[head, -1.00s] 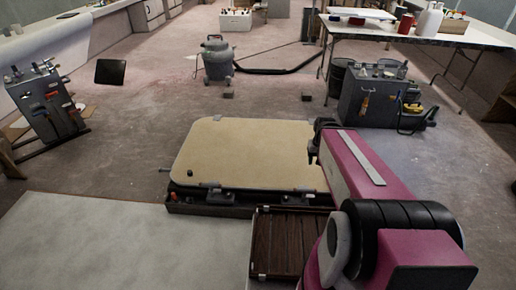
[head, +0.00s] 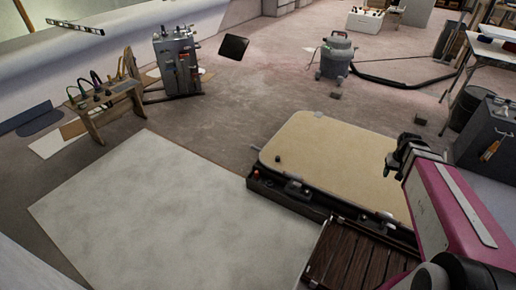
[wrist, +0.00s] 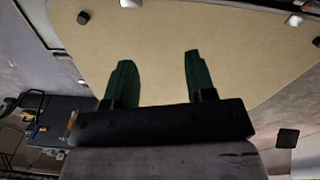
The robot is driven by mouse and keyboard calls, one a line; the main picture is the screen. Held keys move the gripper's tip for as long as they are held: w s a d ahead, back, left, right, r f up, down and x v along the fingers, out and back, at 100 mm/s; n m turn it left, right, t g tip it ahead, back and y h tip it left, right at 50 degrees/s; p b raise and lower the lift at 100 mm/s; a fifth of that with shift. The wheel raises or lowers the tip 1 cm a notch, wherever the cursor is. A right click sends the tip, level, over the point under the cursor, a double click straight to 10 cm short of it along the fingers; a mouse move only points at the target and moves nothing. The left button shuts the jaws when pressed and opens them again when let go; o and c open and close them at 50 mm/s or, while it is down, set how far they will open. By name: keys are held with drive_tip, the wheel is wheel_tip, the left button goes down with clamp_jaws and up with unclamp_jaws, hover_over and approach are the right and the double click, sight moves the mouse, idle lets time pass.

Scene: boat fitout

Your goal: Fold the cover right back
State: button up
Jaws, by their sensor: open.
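The cover (head: 345,160) is a tan panel with rounded corners and a dark edge. It lies on a dark low frame (head: 318,205) with hinge-like fittings along its near side. A small dark knob (head: 278,159) stands on its left part. In the wrist view the cover (wrist: 215,50) fills the upper middle. My gripper (head: 400,155) is above the cover's right part in the head view. Its two green fingers (wrist: 157,75) are apart with nothing between them. The cover's right end is hidden behind my arm.
A slatted dark wooden panel (head: 350,262) lies in front of the frame. A pale sheet (head: 160,220) covers the floor at left. A small wooden bench (head: 107,108), a grey tool stand (head: 177,62) and a vacuum (head: 335,55) stand farther back. Bare floor lies behind the cover.

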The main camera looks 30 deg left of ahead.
drive_tip(key=w+a+f+n, duration=0.25)
drive_tip(key=w+a, duration=0.35)
drive_tip(key=a, duration=0.3)
drive_tip(key=w+a+f+n, duration=0.2)
drive_tip(key=w+a+f, duration=0.25)
drive_tip(key=a, duration=0.35)
drive_tip(key=n+t, duration=0.2)
drive_tip(key=n, duration=0.9)
approach(255, 147)
drive_tip(key=x, duration=0.9)
drive_tip(key=shift+w+d+f, duration=0.1)
drive_tip(key=shift+d+f, duration=0.1)
drive_tip(key=shift+f, duration=0.15)
drive_tip(key=shift+c, duration=0.3)
clamp_jaws()
drive_tip(key=shift+r, duration=0.15)
